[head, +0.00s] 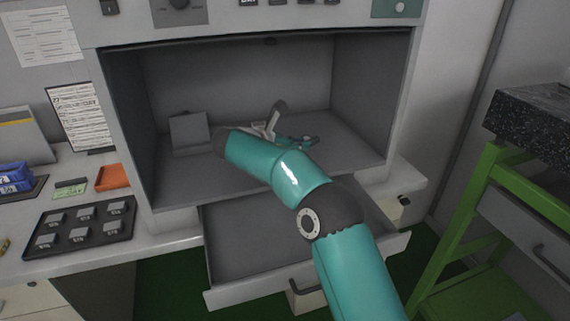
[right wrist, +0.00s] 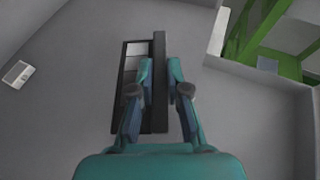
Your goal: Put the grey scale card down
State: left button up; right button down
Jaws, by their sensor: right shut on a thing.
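In the right wrist view the grey scale card (right wrist: 129,72) is a dark, narrow board with a column of grey patches, lightest at the top. A thick dark edge runs along its right side. My right gripper (right wrist: 160,70) is shut on this edge, one finger on each side. In the head view my right gripper (head: 281,134) is inside the open grey chamber (head: 365,140), low over its floor. My arm and gripper largely hide the card there. I cannot tell whether the card touches the floor. My left gripper is not in view.
A square grey plate (head: 188,130) stands at the chamber's left. An open drawer (head: 240,240) lies below the chamber. On the left counter are a black tray (head: 100,227) with several small pieces and an orange tray (head: 113,177). A green-framed table (head: 465,170) stands right. The chamber's right floor looks clear.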

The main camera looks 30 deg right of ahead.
notch_tip(320, 180, down, 3)
jog(key=shift+w+a, duration=0.1)
jog(key=shift+a, duration=0.05)
notch_tip(320, 180, down, 4)
jog(key=shift+r+b, duration=0.25)
jog(key=shift+b, duration=0.4)
jog(key=c, duration=1.2)
grip_release()
jog(key=shift+o, duration=0.2)
jog(key=p+v, duration=0.1)
jog(key=v, duration=1.1)
jog(key=shift+r, duration=0.15)
